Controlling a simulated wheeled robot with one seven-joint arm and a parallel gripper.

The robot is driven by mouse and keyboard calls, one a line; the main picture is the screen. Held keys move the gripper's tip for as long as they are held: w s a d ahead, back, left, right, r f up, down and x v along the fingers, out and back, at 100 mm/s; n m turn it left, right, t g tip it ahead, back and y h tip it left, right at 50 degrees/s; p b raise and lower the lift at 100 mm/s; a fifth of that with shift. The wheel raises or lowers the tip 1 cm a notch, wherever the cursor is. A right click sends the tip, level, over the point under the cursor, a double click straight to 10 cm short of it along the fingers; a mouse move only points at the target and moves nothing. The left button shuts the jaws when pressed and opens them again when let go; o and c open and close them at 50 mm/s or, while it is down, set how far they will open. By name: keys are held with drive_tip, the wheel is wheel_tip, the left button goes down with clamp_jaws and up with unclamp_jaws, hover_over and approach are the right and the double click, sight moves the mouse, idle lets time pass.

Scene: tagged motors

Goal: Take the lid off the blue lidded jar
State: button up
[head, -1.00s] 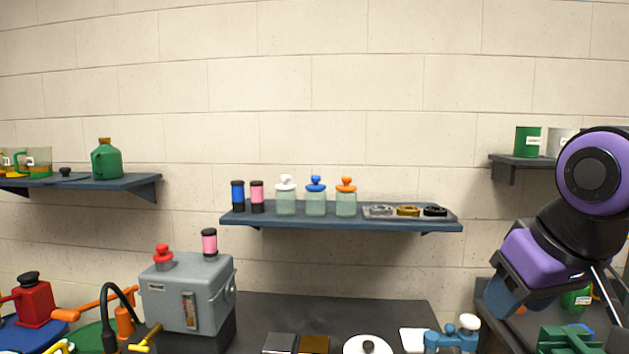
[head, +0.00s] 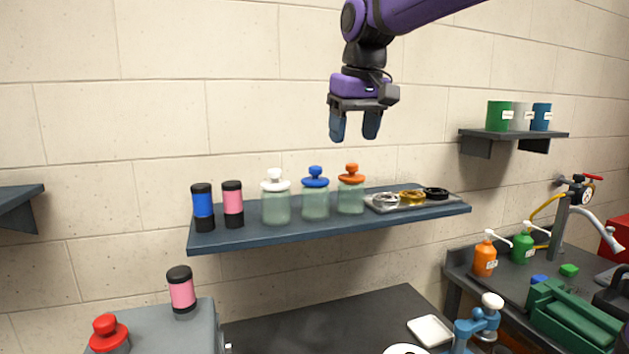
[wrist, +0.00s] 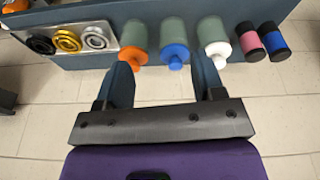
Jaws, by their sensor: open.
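The blue lidded jar (head: 315,200) stands upright on the wall shelf, with its blue knobbed lid (head: 315,178) on top. It is between a white-lidded jar (head: 275,202) and an orange-lidded jar (head: 351,194). My gripper (head: 355,136) is open and empty, fingers pointing down, above the shelf and apart from the jars. In the wrist view the blue lid (wrist: 175,55) shows beyond and between the open fingers (wrist: 166,80), with the orange lid (wrist: 132,56) near one finger and the white lid (wrist: 217,50) near the other.
The shelf (head: 330,231) also holds a blue canister (head: 203,207), a pink canister (head: 233,204) and a tray of rings (head: 409,206). Cups (head: 518,117) stand on a higher shelf at right. Clear wall space surrounds my gripper.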

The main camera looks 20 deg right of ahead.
drive_tip(key=g, duration=0.1)
hover_over(315, 169)
drive_tip(key=shift+w+d+r+n, duration=0.25)
drive_tip(key=shift+w+n, duration=0.05)
drive_tip(key=f, duration=0.5)
drive_tip(key=shift+w, duration=0.3)
drive_tip(key=shift+w+f, duration=0.1)
drive_tip(key=shift+f, duration=2.65)
drive_tip(key=c, duration=1)
